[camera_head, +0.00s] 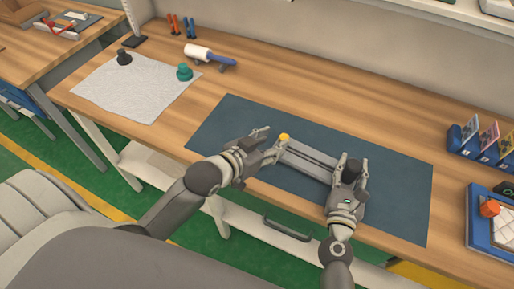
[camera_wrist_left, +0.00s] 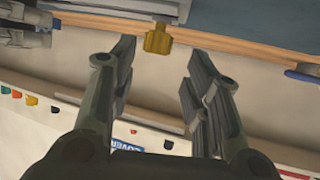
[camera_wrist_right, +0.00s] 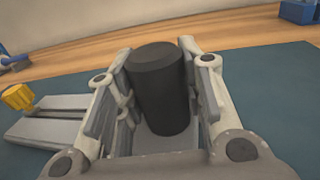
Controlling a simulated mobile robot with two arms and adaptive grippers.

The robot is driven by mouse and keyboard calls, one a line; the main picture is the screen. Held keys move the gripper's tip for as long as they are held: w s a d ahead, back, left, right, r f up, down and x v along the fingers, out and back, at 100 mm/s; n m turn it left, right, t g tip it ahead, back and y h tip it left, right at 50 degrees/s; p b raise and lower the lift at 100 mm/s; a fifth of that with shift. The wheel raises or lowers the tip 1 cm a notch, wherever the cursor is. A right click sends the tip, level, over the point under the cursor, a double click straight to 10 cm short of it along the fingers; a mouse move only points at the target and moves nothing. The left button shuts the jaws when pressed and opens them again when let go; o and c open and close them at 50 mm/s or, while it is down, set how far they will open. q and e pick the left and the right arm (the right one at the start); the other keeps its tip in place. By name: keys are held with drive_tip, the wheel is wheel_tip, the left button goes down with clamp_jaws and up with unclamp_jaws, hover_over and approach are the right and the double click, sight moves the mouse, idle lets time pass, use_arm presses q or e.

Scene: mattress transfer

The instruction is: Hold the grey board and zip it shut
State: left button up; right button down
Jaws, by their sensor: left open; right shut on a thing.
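The grey board (camera_head: 308,158) lies on the dark blue mat, a long flat piece with a groove along it. A yellow pull (camera_head: 284,137) sits at its left end. A black upright cylinder (camera_wrist_right: 158,90) stands at its right end; my right gripper (camera_head: 349,174) is shut on it, one finger on each side. My left gripper (camera_head: 268,143) is open and empty, just left of the yellow pull. In the left wrist view the yellow pull (camera_wrist_left: 158,40) shows beyond the fingertips, between their lines and apart from them.
The dark mat (camera_head: 400,190) is bare around the board. A lint roller (camera_head: 208,55) and a pale cloth (camera_head: 130,90) with two small knobs lie at the back left. A blue card rack (camera_head: 485,145) and a blue tray (camera_head: 478,222) stand at the right.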

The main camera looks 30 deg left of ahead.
use_arm(q)
drive_tip(key=shift+v, duration=2.9)
use_arm(e)
drive_tip(key=c, duration=0.9)
unclamp_jaws()
